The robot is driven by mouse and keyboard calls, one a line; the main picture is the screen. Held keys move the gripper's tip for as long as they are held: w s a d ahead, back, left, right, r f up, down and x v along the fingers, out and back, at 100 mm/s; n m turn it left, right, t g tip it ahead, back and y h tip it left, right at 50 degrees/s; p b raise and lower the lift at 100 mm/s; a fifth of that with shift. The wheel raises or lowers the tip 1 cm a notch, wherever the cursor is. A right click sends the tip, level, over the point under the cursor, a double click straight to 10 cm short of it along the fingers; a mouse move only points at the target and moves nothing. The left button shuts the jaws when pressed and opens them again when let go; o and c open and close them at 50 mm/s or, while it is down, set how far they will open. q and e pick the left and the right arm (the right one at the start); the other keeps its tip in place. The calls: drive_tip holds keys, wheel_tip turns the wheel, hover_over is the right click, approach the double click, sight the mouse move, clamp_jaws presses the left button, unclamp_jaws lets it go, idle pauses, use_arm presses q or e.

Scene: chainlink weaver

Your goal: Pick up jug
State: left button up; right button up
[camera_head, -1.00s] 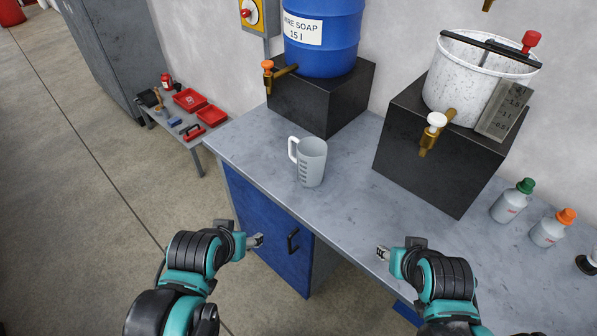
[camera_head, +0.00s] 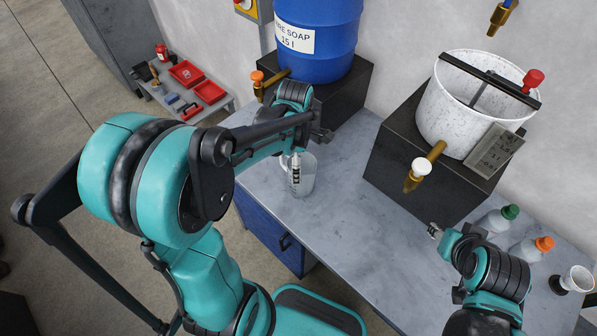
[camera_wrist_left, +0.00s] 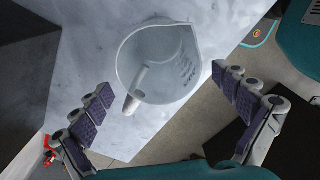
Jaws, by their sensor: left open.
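The jug (camera_head: 304,183) is a pale translucent measuring jug with dark graduation marks, upright on the grey worktop. My left arm partly covers it in the head view. In the left wrist view the jug (camera_wrist_left: 168,60) is seen from above, its handle (camera_wrist_left: 134,92) pointing down toward my wrist. My left gripper (camera_wrist_left: 168,112) is open, with its two padded fingers on either side of the handle. The fingers appear apart from the jug.
A blue soap barrel (camera_head: 318,45) with an orange-handled tap (camera_head: 258,82) stands on a black block behind the jug. A white bucket (camera_head: 452,112) with a brass tap (camera_head: 426,166) stands on another block. Small bottles (camera_head: 497,219) stand at the right. The worktop (camera_head: 345,230) between is clear.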

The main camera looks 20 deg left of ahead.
use_arm(q)
drive_tip(key=f+b, duration=0.1)
drive_tip(key=f, duration=0.3)
drive_tip(key=f+b, duration=0.1)
drive_tip(key=f, duration=0.1)
drive_tip(key=shift+d+b, duration=0.3)
drive_tip(key=shift+d, duration=0.05)
drive_tip(key=shift+f, duration=0.55)
drive_tip(key=c, duration=1.2)
